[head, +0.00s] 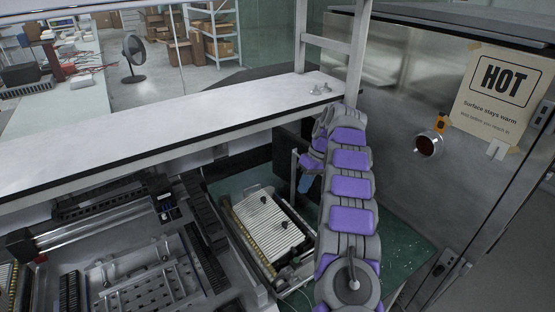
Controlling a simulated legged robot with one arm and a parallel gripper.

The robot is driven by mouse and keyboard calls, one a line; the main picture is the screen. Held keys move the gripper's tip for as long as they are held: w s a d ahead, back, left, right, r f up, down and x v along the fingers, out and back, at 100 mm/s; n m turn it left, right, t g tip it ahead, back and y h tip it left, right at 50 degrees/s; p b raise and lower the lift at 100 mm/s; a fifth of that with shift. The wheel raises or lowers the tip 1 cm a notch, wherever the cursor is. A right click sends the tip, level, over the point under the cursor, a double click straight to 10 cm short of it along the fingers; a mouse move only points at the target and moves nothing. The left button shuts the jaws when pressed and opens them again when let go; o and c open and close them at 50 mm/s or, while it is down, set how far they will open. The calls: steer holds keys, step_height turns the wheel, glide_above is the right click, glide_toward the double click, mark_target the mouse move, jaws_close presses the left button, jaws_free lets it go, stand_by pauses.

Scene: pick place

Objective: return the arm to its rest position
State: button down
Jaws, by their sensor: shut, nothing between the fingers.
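My grey and purple arm rises from the bottom right of the head view and bends near the counter's right end. My gripper (305,184) hangs beside the arm's left side, partly hidden behind it and small in the picture. It is shut and holds nothing. It is above the green surface (228,184), near the far right corner of a ribbed white tray (262,222).
A long white counter (150,133) crosses in front. Machinery with rails and a perforated plate (150,290) fills the lower left. A steel cabinet with a HOT sign (503,92) stands close on the right. A metal post (358,55) rises behind the arm.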

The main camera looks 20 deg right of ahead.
steer(key=shift+a, duration=0.15)
steer(key=s+a+r+m+h+b, duration=0.1)
steer(key=s+a+r+b, duration=0.25)
steer(key=s+a, duration=0.55)
steer(key=s+a+r+b, duration=0.2)
steer(key=s+a+r, duration=0.4)
steer(key=s, duration=0.4)
steer(key=s+f+h+b, duration=0.1)
steer(key=s+f, duration=0.2)
steer(key=s, duration=0.7)
steer(key=s+a+f+m+h+b, duration=0.1)
steer(key=s+f, duration=0.3)
steer(key=s, duration=0.6)
steer(key=s+a+f+m+g+h+b, duration=0.1)
steer(key=s+f, duration=0.3)
steer(key=s, duration=0.5)
steer(key=shift+s+a+f+b, duration=0.15)
steer(key=shift+s+a+b, duration=0.1)
steer(key=shift+s+b, duration=0.25)
